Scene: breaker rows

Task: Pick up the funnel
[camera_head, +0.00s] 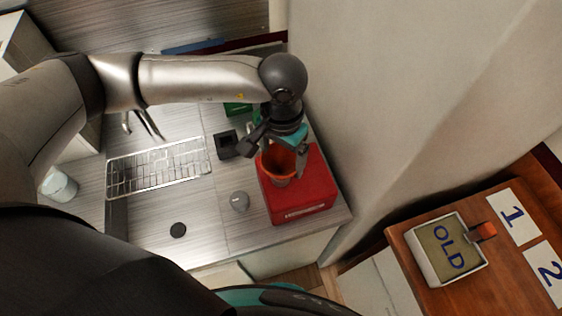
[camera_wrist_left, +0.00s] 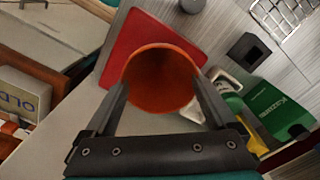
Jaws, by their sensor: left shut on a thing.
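The orange funnel (camera_head: 279,164) is at the left gripper in the head view, above or on the red box (camera_head: 303,195). In the left wrist view the funnel (camera_wrist_left: 160,79) shows its round open mouth between the two fingers. My left gripper (camera_head: 279,157) is shut on the funnel; its fingers (camera_wrist_left: 160,105) flank the rim in the wrist view. The red box (camera_wrist_left: 132,43) lies behind the funnel there. I cannot tell whether the funnel still touches the box. My right gripper is not in view.
A wire rack (camera_head: 158,168) lies on the counter at left, with a glass (camera_head: 58,184) beyond it. A grey knob-like object (camera_head: 239,201) and a black block (camera_head: 227,145) stand near the box. A green box (camera_wrist_left: 277,109) is close by. A tray marked OLD (camera_head: 447,250) sits on a wooden table.

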